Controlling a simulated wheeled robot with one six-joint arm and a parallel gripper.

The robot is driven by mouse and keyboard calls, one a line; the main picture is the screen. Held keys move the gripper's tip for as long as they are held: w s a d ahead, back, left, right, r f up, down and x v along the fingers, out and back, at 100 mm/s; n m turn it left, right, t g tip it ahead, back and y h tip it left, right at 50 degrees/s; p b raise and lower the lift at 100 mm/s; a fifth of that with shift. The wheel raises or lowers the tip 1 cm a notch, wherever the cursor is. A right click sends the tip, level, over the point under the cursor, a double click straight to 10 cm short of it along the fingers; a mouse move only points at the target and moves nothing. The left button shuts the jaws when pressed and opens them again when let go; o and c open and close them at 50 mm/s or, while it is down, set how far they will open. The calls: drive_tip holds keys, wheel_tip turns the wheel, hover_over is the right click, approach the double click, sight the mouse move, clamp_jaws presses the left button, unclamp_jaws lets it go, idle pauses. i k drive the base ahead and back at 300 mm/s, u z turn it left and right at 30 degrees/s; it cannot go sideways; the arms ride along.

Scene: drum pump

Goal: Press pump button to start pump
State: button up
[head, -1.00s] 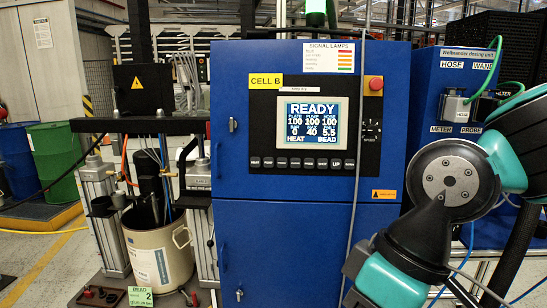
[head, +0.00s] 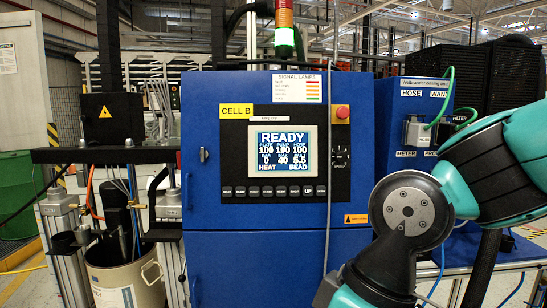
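The blue control cabinet (head: 202,110) stands in the middle of the head view. Its black panel (head: 236,175) carries a lit screen (head: 283,152) that reads READY, with PLATE, PUMP and HOSE each at 100. A row of small dark buttons (head: 266,191) runs below the screen; their labels are too small to read, so I cannot tell which is the pump button. A red button (head: 343,111) sits on a yellow base at the panel's upper right. My arm shows at the right, in front of the cabinet. My gripper is out of view.
A signal tower (head: 285,25) stands on the cabinet, its lower part green. A hanging cable (head: 328,215) runs down the cabinet front, right of the screen. A drum (head: 110,282) under the pump frame stands at left. The hose and wand unit (head: 410,75) stands at right, behind my arm.

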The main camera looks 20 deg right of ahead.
sight(240, 191)
drive_tip(key=u, duration=0.55)
drive_tip(key=k, duration=0.65)
drive_tip(key=u, duration=0.55)
drive_tip(key=i, duration=0.45)
drive_tip(key=z, duration=0.75)
drive_tip(key=i, duration=0.9)
drive_tip(key=z, duration=1.35)
drive_tip(key=i, duration=0.15)
